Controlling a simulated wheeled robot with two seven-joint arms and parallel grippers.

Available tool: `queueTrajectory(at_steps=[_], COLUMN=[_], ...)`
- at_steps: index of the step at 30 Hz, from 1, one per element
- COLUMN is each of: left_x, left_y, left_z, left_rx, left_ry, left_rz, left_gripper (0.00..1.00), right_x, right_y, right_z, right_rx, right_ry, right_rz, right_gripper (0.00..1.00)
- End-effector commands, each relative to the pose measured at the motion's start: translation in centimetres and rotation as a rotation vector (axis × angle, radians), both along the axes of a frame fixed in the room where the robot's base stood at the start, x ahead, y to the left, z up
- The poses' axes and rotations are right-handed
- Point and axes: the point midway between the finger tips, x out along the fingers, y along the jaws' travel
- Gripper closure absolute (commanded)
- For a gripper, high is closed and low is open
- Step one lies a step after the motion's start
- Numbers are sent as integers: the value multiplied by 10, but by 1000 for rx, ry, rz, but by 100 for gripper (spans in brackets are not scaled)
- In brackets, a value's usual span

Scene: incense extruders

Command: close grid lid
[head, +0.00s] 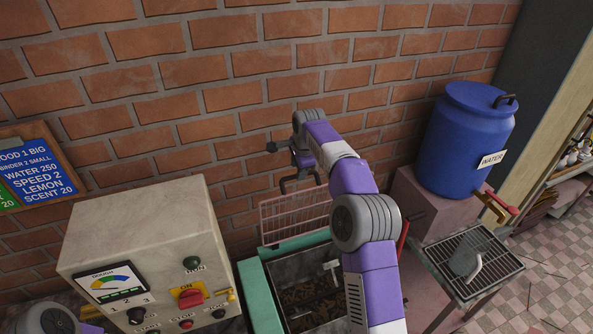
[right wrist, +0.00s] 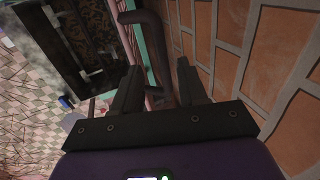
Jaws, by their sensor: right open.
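The grid lid (head: 295,217) is a pinkish wire grid in a frame. It stands raised, nearly upright, at the back of the green-rimmed trough (head: 262,297), close to the brick wall. The trough is uncovered, with dark brown material inside. My right gripper (head: 300,183) is above the lid near the wall, its arm passing in front of the lid's right side. In the right wrist view the jaws (right wrist: 160,82) are apart, and a dark bent handle bar (right wrist: 152,45) runs into the gap between them. Whether it touches a finger I cannot tell. My left gripper is out of view.
A control box (head: 150,250) with dial and buttons stands left of the trough. A blue water barrel (head: 466,135) stands on a block to the right, above a grated stand (head: 470,262). The brick wall (head: 230,95) is close behind my right gripper.

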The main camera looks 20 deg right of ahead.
Motion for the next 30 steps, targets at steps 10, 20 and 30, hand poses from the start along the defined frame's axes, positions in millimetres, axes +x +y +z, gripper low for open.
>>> queueTrajectory(at_steps=[10, 20, 30], left_x=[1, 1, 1], left_y=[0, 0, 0], left_z=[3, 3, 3], left_rx=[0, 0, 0], left_ry=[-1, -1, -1], left_rz=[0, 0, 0], left_gripper=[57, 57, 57], right_x=[10, 10, 10], right_y=[0, 0, 0], right_z=[-28, -28, -28], right_rx=[0, 0, 0], right_ry=[0, 0, 0], right_rz=[0, 0, 0], right_gripper=[58, 76, 100])
